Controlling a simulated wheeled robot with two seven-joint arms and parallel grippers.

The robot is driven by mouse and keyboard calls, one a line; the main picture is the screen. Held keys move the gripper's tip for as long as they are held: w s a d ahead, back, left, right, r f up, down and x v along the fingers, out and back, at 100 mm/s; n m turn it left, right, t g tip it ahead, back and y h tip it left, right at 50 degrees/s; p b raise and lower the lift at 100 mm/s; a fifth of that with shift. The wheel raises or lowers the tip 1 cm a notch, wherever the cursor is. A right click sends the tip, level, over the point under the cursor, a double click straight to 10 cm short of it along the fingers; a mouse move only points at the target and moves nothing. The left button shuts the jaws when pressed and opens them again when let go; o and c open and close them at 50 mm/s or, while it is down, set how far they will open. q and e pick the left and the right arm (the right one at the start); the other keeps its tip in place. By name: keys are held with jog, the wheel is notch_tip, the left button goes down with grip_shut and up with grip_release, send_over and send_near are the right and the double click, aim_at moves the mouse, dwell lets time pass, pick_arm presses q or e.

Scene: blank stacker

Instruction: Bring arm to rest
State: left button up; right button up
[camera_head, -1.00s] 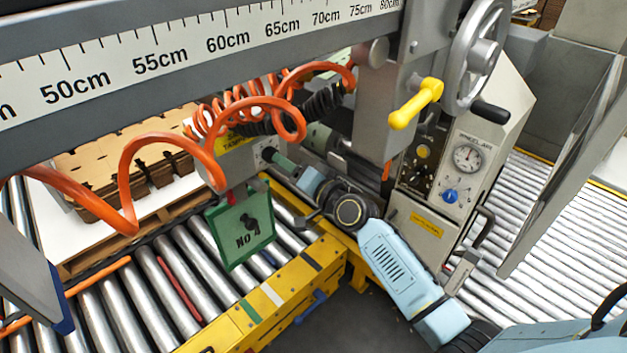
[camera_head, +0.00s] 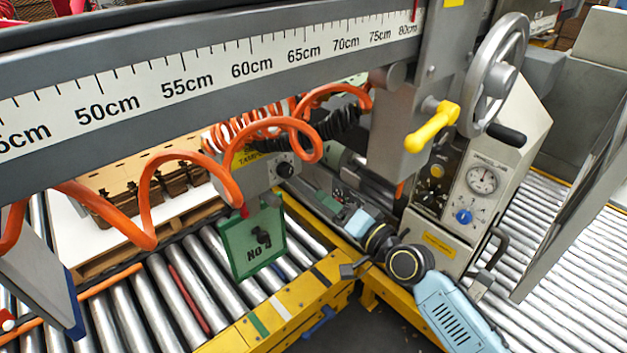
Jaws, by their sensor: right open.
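My right arm comes in from the lower right, with a light blue link (camera_head: 450,312) and a dark round wrist joint (camera_head: 405,262). My right gripper (camera_head: 357,254) is at its end, small and partly hidden by the wrist. It is open, and I see nothing held in it. It is in front of the grey control box (camera_head: 450,215), over the corner of the yellow frame (camera_head: 300,300). I cannot tell whether it touches anything. My left gripper is not in view.
A ruler beam (camera_head: 215,75) crosses above, with orange coiled hoses (camera_head: 150,205) hanging below. A green plate (camera_head: 252,245) hangs over the rollers. A yellow handle (camera_head: 432,127) and handwheel (camera_head: 495,75) are above the control box. Stacked brown blanks (camera_head: 150,180) lie behind.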

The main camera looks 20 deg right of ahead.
jog(key=s+d+f+n+g+h, duration=0.1)
jog(key=s+f+g, duration=0.3)
jog(key=f, duration=0.8)
jog(key=s+d+f+n+g+h, duration=0.15)
jog(key=s+f, duration=0.45)
jog(key=f, duration=0.6)
jog(key=s+f+n+g+h, duration=0.1)
jog(key=s+f+g+h, duration=0.3)
jog(key=f, duration=0.8)
jog(key=s+f+n+g, duration=0.2)
jog(key=s+f, duration=0.3)
jog(key=s, duration=0.5)
jog(key=s+f+n+g, duration=0.2)
jog(key=s+f, duration=0.3)
jog(key=s, duration=0.6)
jog(key=s+f+n+g, duration=0.2)
jog(key=s+f, duration=0.3)
jog(key=s, duration=0.6)
jog(key=shift+s+a+y, duration=0.15)
jog(key=shift+a+y, duration=0.15)
jog(key=shift+y, duration=0.05)
